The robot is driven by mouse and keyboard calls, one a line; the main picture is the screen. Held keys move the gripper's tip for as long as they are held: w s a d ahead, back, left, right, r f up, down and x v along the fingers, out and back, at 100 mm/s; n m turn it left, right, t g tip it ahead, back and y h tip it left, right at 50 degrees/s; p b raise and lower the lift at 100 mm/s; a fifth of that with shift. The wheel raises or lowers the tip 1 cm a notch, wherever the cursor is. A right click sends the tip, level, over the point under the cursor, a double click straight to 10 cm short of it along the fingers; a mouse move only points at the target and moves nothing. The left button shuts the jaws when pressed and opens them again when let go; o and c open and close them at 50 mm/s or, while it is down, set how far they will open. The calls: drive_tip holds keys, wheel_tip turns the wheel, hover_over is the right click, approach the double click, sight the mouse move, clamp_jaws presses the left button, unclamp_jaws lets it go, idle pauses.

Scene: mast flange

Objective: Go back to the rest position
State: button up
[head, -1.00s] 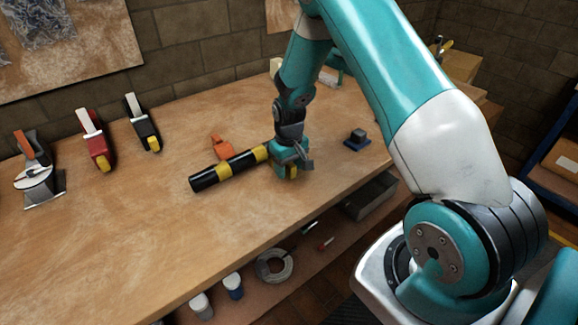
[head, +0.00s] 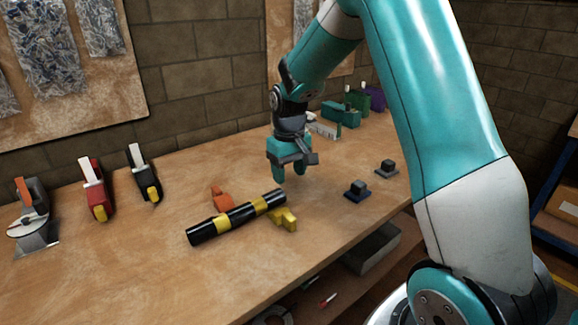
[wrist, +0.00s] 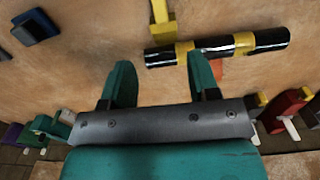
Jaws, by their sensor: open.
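My gripper (head: 290,170) hangs above the wooden bench, fingers pointing down, open and empty. In the wrist view its two teal fingers (wrist: 160,88) are spread with bare bench between them. The black tube with yellow bands (head: 237,217) lies on the bench, left of and below the gripper in the head view. It also shows at the top of the wrist view (wrist: 218,46). A yellow piece (head: 284,219) lies by the tube, and an orange piece (head: 221,197) lies on its far side. I cannot tell whether they touch the tube.
Two small dark blocks (head: 357,190) (head: 387,168) sit to the right on the bench (head: 130,265). Red (head: 97,190) and black (head: 145,174) tools stand at the left by the wall. Green and purple cases (head: 342,113) stand at the back.

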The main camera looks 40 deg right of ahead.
drive_tip(key=shift+r, duration=0.9)
